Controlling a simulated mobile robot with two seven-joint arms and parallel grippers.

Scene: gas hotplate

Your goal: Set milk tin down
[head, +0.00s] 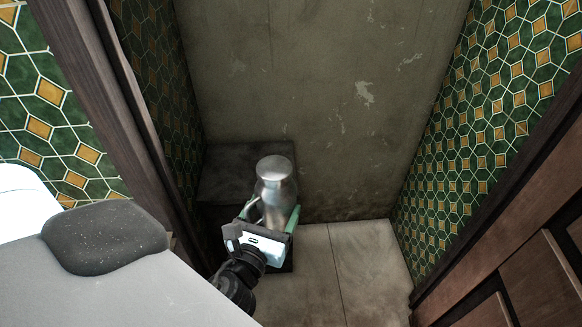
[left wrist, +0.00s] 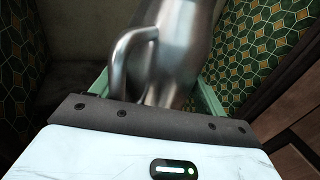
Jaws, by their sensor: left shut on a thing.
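The milk tin (head: 275,187) is a shiny metal can with a rounded shoulder, a lid and a side handle. It stands close to upright in the head view, in front of a dark ledge at the back left of a narrow recess. My left gripper (head: 268,222) is shut on it, with a green finger on the tin's right side. In the left wrist view the tin (left wrist: 180,55) and its handle fill the space between the green fingers (left wrist: 155,95). The tin's base is hidden behind the gripper, so I cannot tell whether it touches anything. My right gripper is out of view.
The dark ledge (head: 235,170) sits against the plaster back wall (head: 320,90). Pale floor slabs (head: 365,265) to the right are clear. Green and yellow tiled walls (head: 480,130) close in the sides. A dark wooden post (head: 115,100) stands left, and wooden panelling (head: 530,270) is lower right.

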